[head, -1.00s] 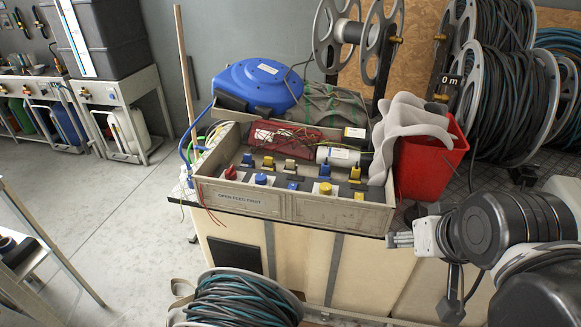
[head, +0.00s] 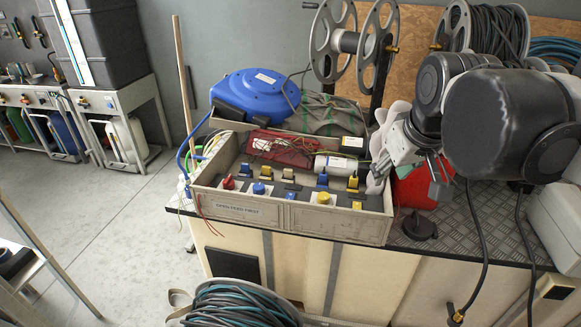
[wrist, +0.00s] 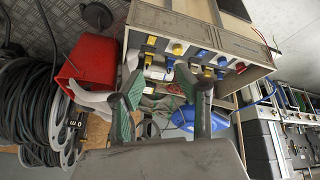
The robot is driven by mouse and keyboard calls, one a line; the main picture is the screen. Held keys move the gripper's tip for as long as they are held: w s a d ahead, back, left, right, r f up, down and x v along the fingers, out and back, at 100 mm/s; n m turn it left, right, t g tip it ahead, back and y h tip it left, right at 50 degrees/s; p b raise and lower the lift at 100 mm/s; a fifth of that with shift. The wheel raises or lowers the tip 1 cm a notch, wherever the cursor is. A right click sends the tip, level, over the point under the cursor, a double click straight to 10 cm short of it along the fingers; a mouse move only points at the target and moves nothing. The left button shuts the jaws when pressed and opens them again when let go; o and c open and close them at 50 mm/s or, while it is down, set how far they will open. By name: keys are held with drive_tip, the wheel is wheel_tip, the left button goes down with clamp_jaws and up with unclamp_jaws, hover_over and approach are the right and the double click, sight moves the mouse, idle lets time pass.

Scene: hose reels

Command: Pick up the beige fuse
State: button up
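The beige fuse (head: 289,173) stands in the back row of the grey box (head: 331,221) in the head view, between a yellow fuse (head: 268,162) and a blue fuse (head: 323,177). In the wrist view the fuses are small, and I cannot surely pick out the beige one. My gripper (head: 437,180) is above the right side of the bench, to the right of the box and apart from the fuse. In the wrist view my gripper (wrist: 164,88) has its two green-padded fingers spread, with nothing held between them.
A red bin (head: 412,190) with pale gloves is beside the box, partly behind my arm. A white cylinder (head: 342,165) and a red case (head: 281,148) lie behind the fuses. A blue hose reel (head: 255,92) and metal reels (head: 345,42) stand at the back.

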drive_tip(key=w+a+r+n+g, duration=0.1)
drive_tip(key=w+a+r+n, duration=0.1)
drive_tip(key=w, duration=0.4)
drive_tip(key=w+a+r+n, duration=0.1)
drive_tip(key=w+a, duration=0.1)
drive_tip(key=w, duration=0.4)
drive_tip(key=n+g, duration=0.5)
drive_tip(key=n, duration=0.5)
hover_over(288, 171)
wheel_tip(288, 171, down, 20)
drive_tip(key=f, duration=0.4)
drive_tip(key=f+b, duration=0.1)
drive_tip(key=f, duration=0.8)
drive_tip(key=shift+w+f, duration=0.15)
drive_tip(key=shift+w, duration=0.2)
clamp_jaws()
